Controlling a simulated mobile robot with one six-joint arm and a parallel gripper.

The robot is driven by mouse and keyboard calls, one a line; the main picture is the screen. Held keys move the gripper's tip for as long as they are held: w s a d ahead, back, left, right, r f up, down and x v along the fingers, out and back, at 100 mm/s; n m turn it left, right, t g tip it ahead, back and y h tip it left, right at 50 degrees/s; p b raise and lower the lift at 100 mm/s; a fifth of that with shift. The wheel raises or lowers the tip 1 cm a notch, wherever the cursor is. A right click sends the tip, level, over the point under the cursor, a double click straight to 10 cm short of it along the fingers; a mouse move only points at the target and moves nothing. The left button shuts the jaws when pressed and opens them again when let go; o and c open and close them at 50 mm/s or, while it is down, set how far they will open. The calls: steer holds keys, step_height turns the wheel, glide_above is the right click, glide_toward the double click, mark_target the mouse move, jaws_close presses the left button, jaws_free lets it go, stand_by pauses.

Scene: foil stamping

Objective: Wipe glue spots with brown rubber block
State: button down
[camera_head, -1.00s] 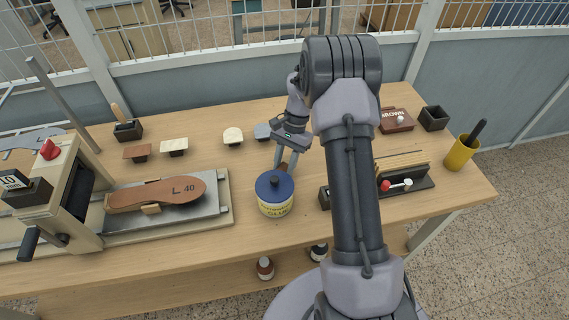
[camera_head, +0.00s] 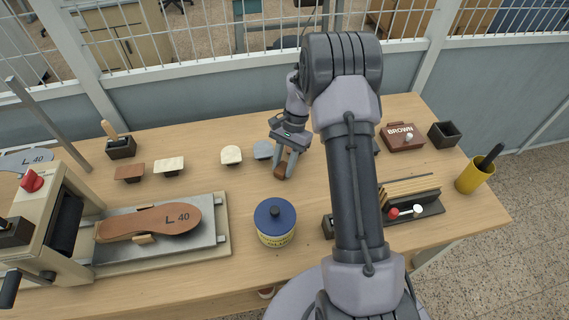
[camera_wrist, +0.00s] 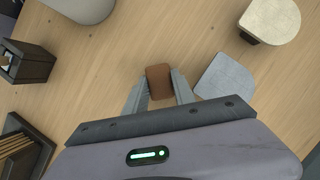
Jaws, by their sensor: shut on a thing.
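My gripper (camera_head: 285,170) is shut on the brown rubber block (camera_head: 283,168), a small brown piece between its fingertips. The block also shows between the two fingers in the wrist view (camera_wrist: 160,82). It is over bare wood, right beside a grey rounded piece (camera_head: 263,150), which also shows in the wrist view (camera_wrist: 226,76). I cannot tell whether the block touches the table. A brown sole marked L 40 (camera_head: 160,221) lies on the metal bed of the press at left. I cannot make out any glue spots.
A blue-lidded glue jar (camera_head: 275,229) stands in front of the gripper. Cream (camera_head: 231,155) and brown (camera_head: 129,172) pieces lie to the left. A brown box (camera_head: 402,138), a dark open box (camera_head: 443,135) and a yellow cup (camera_head: 473,178) stand at right.

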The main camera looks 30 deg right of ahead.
mark_target(283, 167)
steer(key=r, duration=0.1)
steer(key=r+p, duration=0.1)
steer(key=r, duration=0.2)
steer(key=shift+s+r+p, duration=0.2)
steer(key=shift+s+p, duration=0.15)
steer(key=shift+w+r+p, duration=0.2)
steer(key=shift+r+p, duration=0.3)
steer(key=shift+r, duration=0.1)
steer(key=shift+s+r+p, duration=0.1)
steer(key=shift+r+p, duration=0.8)
steer(key=shift+r, duration=0.45)
steer(key=shift+f, duration=0.1)
